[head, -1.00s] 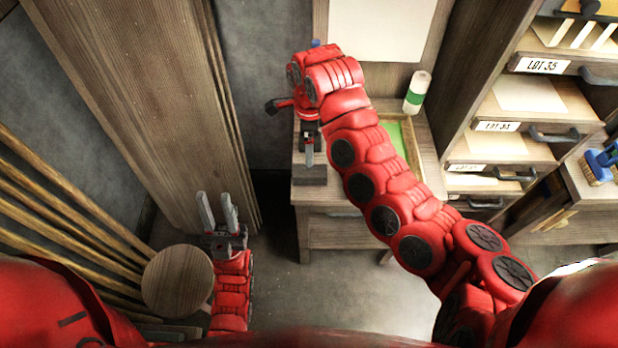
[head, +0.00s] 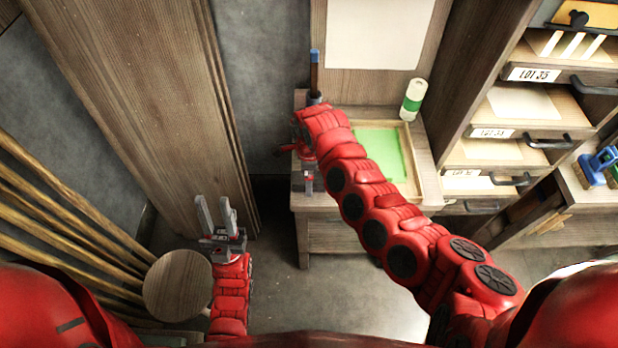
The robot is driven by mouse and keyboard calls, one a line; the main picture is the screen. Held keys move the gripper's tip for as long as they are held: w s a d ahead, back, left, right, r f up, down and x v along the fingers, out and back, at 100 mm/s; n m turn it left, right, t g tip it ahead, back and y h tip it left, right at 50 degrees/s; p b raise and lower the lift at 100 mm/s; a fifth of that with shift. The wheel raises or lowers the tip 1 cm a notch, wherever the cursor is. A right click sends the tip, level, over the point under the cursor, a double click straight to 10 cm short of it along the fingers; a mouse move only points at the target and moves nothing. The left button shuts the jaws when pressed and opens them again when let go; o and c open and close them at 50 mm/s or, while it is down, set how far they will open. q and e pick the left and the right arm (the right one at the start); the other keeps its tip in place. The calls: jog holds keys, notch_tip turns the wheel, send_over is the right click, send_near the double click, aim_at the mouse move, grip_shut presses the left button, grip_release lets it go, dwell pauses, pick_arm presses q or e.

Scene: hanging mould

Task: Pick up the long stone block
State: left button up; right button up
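A dark grey block, which looks like the long stone block (head: 298,181), sits at the front left corner of the wooden desk in the head view. It is largely covered by my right gripper (head: 309,185), which points down at it. I cannot tell whether the fingers touch it or stand apart from it, or whether they are open. My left gripper (head: 216,213) is open and empty, low at the left, with its two grey fingers pointing up in the picture, away from the desk.
The desk (head: 345,228) also holds a tray (head: 432,172) with a green sheet, a white and green bottle (head: 413,97), and a blue-tipped tool (head: 315,73) standing at the back. A drawer cabinet (head: 540,95) is at right. Boards and a round stool (head: 178,284) are at left.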

jog(key=shift+f, duration=0.4)
grip_shut()
dwell(0.4)
